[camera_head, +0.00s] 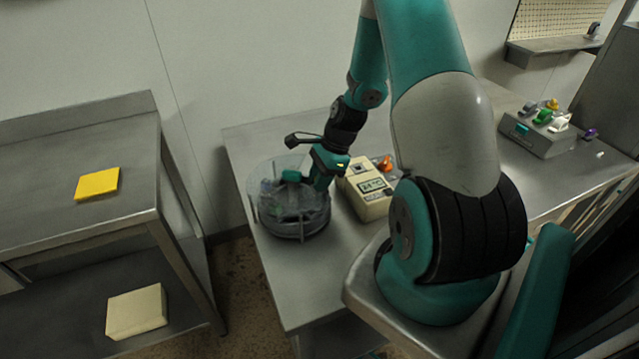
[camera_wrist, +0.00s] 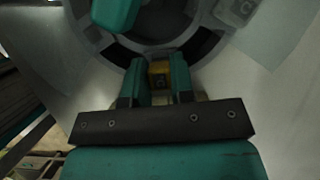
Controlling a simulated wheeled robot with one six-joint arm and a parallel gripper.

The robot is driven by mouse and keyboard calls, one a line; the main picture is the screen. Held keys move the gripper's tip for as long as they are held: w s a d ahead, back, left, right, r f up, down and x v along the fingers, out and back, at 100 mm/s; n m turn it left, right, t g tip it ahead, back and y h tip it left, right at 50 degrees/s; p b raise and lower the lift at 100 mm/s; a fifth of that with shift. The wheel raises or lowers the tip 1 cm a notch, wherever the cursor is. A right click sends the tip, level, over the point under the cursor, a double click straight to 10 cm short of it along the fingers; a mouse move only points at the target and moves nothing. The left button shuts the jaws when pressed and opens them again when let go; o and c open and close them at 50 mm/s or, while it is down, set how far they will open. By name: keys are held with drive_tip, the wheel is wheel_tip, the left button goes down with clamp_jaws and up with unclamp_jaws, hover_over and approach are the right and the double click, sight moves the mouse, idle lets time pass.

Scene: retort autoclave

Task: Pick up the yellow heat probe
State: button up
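A small yellow block with a dark mark, which looks like the yellow heat probe (camera_wrist: 159,74), sits between the two teal fingers of my gripper (camera_wrist: 160,84) in the wrist view. The fingers lie against both its sides with no clear gap. In the head view my gripper (camera_head: 318,180) reaches down at the right rim of a round clear-walled container (camera_head: 300,229). The probe cannot be told apart there. Its lower part is hidden, so I cannot tell whether it is clear of the container.
A teal part (camera_head: 291,176) stands inside the container, close to my gripper. A beige meter with a display (camera_head: 364,190) and an orange item (camera_head: 385,163) stand to the right. A grey box with colored clips (camera_head: 537,137) is farther right. A yellow pad (camera_head: 97,184) lies on the left table.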

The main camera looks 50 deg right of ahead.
drive_tip(key=shift+r, duration=0.1)
clamp_jaws()
wheel_tip(320, 180, up, 20)
drive_tip(key=shift+p, duration=0.45)
